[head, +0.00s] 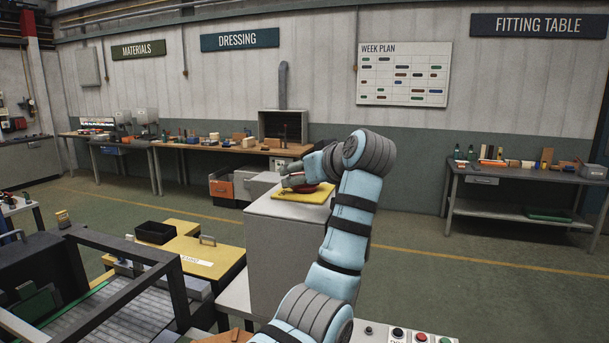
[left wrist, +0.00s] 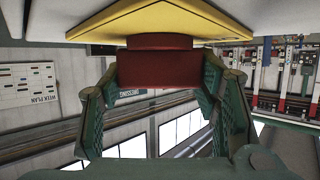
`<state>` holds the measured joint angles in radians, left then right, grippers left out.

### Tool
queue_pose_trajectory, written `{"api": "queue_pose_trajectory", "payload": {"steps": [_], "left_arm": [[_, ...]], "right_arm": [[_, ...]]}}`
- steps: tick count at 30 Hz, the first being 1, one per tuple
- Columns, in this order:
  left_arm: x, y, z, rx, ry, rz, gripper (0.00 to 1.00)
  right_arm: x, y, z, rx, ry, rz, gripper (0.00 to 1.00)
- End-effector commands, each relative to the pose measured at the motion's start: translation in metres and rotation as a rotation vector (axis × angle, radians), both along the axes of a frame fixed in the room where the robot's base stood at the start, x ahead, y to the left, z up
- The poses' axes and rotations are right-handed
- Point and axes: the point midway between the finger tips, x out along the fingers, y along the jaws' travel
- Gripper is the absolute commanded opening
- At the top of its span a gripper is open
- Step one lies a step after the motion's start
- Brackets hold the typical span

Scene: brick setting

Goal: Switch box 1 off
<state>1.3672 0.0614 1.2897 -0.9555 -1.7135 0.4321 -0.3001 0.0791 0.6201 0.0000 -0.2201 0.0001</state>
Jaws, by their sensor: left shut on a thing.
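A grey box (head: 272,245) stands in the middle of the head view with a yellow plate (head: 318,196) on its top. A red knob (left wrist: 155,70) sits on the yellow plate, which also shows in the left wrist view (left wrist: 215,28). My left gripper (head: 293,180) is at the top of the box. In the left wrist view its green fingers are on both sides of the red knob and shut on it. The arm and gripper hide much of the knob in the head view. No number on the box is readable. My right gripper is not in view.
A yellow case (head: 200,258) and a dark tray (head: 155,232) stand left of the box. A dark-framed machine (head: 85,290) is at the lower left. A button panel (head: 405,335) is at the bottom edge. The floor (head: 420,240) to the right is clear.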

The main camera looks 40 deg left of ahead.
Motion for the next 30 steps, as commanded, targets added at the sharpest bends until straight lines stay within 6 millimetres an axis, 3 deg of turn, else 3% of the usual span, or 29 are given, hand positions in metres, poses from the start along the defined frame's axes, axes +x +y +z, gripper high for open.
{"api": "queue_pose_trajectory", "payload": {"steps": [8, 9, 13, 23, 26, 30], "left_arm": [[0.0, 0.0, 0.001, 0.001, -0.003, 0.002, 0.28], [0.0, 0.0, 0.001, 0.001, -0.003, 0.002, 0.57], [0.0, 0.0, 0.001, 0.0, -0.002, 0.002, 0.77], [-0.001, -0.002, 0.001, 0.0, -0.001, 0.0, 0.77], [-0.005, -0.013, 0.006, -0.001, -0.003, -0.001, 0.77], [-0.019, -0.044, 0.02, -0.001, -0.004, -0.004, 0.77]], "right_arm": [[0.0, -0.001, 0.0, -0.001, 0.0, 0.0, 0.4], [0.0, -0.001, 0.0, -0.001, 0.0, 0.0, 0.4], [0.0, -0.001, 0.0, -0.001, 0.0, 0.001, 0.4], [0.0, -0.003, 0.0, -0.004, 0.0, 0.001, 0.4], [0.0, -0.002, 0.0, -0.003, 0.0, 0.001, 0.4], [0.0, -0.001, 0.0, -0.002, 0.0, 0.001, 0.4]]}}
